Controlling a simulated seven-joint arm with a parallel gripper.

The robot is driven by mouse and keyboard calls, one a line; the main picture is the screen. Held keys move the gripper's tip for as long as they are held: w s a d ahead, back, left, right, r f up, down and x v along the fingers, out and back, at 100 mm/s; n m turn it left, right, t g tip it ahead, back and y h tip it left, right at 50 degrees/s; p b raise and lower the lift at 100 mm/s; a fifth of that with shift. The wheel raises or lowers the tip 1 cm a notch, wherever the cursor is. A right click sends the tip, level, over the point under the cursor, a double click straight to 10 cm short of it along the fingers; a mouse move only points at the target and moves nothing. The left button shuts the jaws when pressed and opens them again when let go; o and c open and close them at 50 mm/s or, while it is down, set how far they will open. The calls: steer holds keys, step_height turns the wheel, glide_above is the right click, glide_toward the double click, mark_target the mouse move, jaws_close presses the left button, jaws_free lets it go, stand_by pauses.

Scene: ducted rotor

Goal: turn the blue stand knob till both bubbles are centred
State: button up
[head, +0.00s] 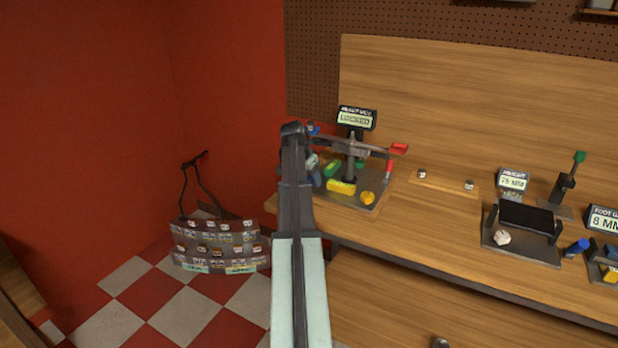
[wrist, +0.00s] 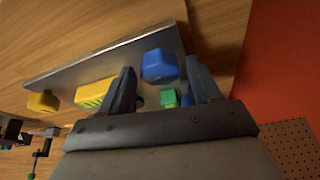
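The blue knob (wrist: 160,67) shows in the wrist view at the edge of the grey stand plate (wrist: 95,63). My gripper (wrist: 163,72) is open, with one finger on each side of the knob in that picture; small gaps show, and I cannot tell whether either finger touches. A yellow block (wrist: 97,92) with dark marks and a green block (wrist: 168,97), partly hidden by my gripper, sit on the plate. They look like the level vials, but no bubble can be read. In the head view the yellow block (head: 341,187) also shows; my arm covers the plate's left part.
A yellow knob (head: 367,197) is at the plate's front right. Above the plate stands a rotor (head: 350,148) with red tips and a small display (head: 355,119). Other fixtures (head: 522,232) are on the bench to the right. A red wall (head: 225,100) is close on the left.

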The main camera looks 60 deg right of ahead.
steer(key=shift+o, duration=0.6)
steer(key=v, duration=1.4)
steer(key=shift+f, duration=0.1)
